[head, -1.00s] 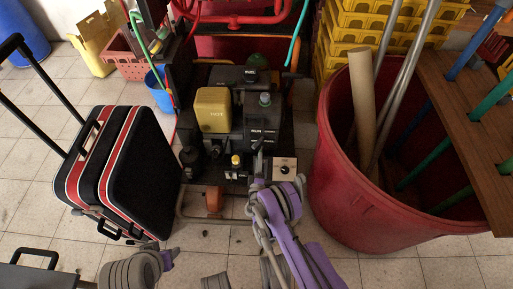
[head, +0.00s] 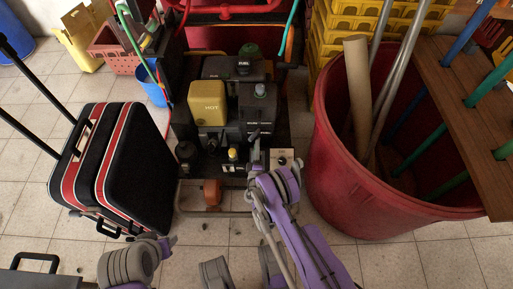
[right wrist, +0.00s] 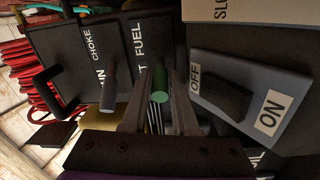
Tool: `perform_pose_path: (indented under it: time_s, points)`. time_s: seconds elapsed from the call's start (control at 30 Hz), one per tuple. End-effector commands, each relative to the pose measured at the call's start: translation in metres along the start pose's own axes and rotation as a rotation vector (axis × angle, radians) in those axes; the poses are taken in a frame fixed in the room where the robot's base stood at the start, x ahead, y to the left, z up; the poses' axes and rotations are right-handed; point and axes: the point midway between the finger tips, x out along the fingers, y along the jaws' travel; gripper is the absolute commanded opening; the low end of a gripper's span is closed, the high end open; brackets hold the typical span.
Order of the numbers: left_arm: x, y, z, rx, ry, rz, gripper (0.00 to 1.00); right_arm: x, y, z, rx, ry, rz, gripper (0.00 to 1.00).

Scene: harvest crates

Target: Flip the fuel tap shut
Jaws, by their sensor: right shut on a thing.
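The engine unit (head: 240,125) is black, with a yellow box marked HOT, and stands on the floor ahead. In the right wrist view the fuel tap is a lever with a green tip (right wrist: 159,86), beside the label FUEL (right wrist: 147,42). My right gripper (right wrist: 158,100) is shut on this lever, with a finger on either side. In the head view the right gripper (head: 255,154) reaches the front of the unit, and the tap is too small or hidden to make out. My left gripper (head: 168,243) is low at the left, its jaws unclear.
A choke lever (right wrist: 109,94) stands left of the tap in the wrist view, and a black OFF/ON switch (right wrist: 220,95) to its right. A black case with red stripes (head: 140,160) stands left of the unit. A red bin (head: 350,190) stands right, beside a wooden rack (head: 455,110).

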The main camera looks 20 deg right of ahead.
Motion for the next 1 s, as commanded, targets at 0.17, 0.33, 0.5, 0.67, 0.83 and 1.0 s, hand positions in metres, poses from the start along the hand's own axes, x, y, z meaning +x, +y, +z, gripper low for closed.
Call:
perform_pose_path:
  time_s: [0.17,0.33,0.5,0.67,0.83,1.0]
  points:
    - [0.005,0.0,0.001,0.0,-0.001,0.0,0.5,0.001,-0.001,-0.004,0.001,-0.024,0.009,0.0]
    - [0.022,0.0,0.005,0.0,-0.005,0.0,0.5,0.004,-0.004,-0.011,-0.004,-0.155,0.034,0.0]
    - [0.033,0.0,0.007,0.0,-0.006,0.0,0.5,0.008,-0.005,-0.017,-0.013,-0.302,0.062,0.0]
    - [0.037,0.0,0.008,0.0,-0.005,0.0,0.5,0.01,-0.004,-0.019,-0.017,-0.382,0.076,0.0]
    - [0.037,0.0,0.008,0.0,-0.005,0.0,0.5,0.009,-0.003,-0.019,-0.019,-0.399,0.078,0.0]
    - [0.037,0.0,0.008,0.0,-0.005,0.0,0.5,0.009,-0.003,-0.019,-0.018,-0.397,0.079,0.0]
